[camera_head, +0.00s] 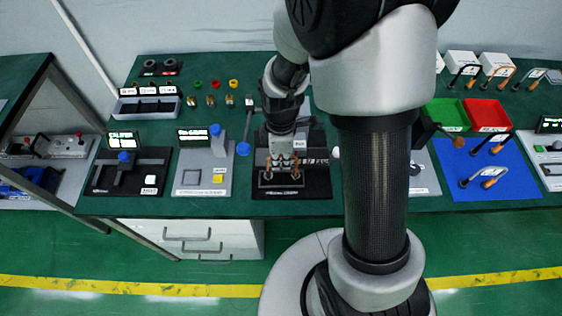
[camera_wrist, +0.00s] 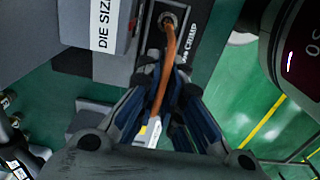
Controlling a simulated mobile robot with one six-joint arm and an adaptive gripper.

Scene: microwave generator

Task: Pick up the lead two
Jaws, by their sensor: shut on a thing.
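An orange lead (camera_wrist: 167,65) runs down the middle of the wrist view, its upper end at a round metal fitting on the black crimp station. My gripper (camera_wrist: 170,95) is shut on this lead, with the blue-lined fingers on either side of it. The frames do not show clearly whether the lead's end is free of the fitting.
A grey block labelled "DIE SIZ..." (camera_wrist: 104,22) stands close left of the fingers. Other leads stand at the back right (camera_head: 497,72) and on a blue mat (camera_head: 510,178). Red (camera_head: 487,114) and green (camera_head: 447,114) trays lie behind the mat. Other stations fill the bench left.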

